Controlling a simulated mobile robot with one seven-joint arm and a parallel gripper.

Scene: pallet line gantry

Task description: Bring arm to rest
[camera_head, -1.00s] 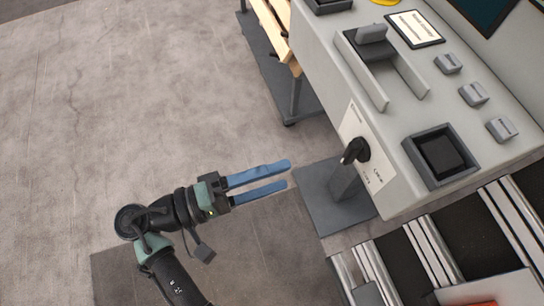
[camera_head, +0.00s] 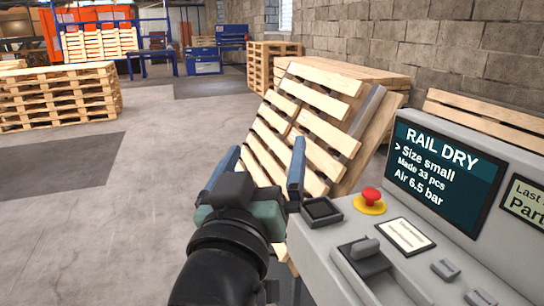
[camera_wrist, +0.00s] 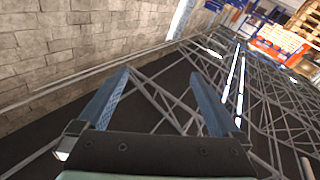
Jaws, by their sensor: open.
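My gripper (camera_head: 262,168) is open and empty in the head view, its two blue fingers spread apart and pointing away from me. It is just left of the grey control console (camera_head: 322,246) and in front of a leaning wooden pallet (camera_head: 290,131). In the wrist view my gripper (camera_wrist: 159,98) shows both blue fingers wide apart with nothing between them. That view is tilted; past the fingers are dark surfaces and thin grey bars. Whether the fingers touch the console or pallet cannot be told, but no contact shows.
A pallet stack (camera_head: 58,96) stands at the left. Open floor (camera_head: 160,180) lies left of my arm. A block wall (camera_head: 450,48) is behind.

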